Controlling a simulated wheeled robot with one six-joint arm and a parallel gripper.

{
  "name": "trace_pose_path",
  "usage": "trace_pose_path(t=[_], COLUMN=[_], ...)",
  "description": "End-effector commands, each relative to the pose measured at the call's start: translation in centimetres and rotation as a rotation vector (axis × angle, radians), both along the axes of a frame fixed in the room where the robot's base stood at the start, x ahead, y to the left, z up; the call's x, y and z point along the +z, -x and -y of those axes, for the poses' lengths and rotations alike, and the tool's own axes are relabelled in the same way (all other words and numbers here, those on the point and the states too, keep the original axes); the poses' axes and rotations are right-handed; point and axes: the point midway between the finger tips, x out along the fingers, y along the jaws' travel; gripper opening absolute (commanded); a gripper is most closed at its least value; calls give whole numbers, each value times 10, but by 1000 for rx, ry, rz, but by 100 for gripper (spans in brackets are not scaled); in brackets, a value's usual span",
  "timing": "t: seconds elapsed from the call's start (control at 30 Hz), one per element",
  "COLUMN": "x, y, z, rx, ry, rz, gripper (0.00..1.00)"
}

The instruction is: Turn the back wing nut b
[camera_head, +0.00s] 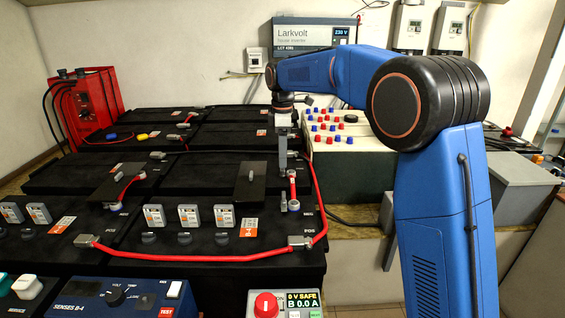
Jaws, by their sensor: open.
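My gripper (283,160) points straight down over the right part of the middle row of black batteries (220,172). It is open and I see nothing held in it. It is small in this view, and it hides what lies directly behind and under it. I cannot pick out the back wing nut b for sure; it may be behind or under my gripper. A short red link (292,185) with metal fittings stands just to the right below the gripper.
A long red cable (180,256) runs across the batteries. A beige box (345,150) with red and blue knobs is to the right. A red unit (92,105) stands at the back left.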

Motion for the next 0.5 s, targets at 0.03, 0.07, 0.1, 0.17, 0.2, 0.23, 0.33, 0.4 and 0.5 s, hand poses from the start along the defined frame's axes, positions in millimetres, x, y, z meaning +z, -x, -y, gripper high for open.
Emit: trace_pose_path(t=[0.03,0.07,0.1,0.17,0.2,0.23,0.33,0.4,0.5], x=[-8,-12,-17,-23,-26,-28,-33,-34,-35], y=[1,1,0,0,0,0,0,0,0], z=[0,0,0,0,0,0,0,0,0], rx=[0,0,0,0,0,0,0,0,0], ry=[1,1,1,1,1,1,0,0,0], rz=[-3,-2,-2,-2,-2,-1,0,0,0], gripper=[65,65,65,65,65,65,65,65,65])
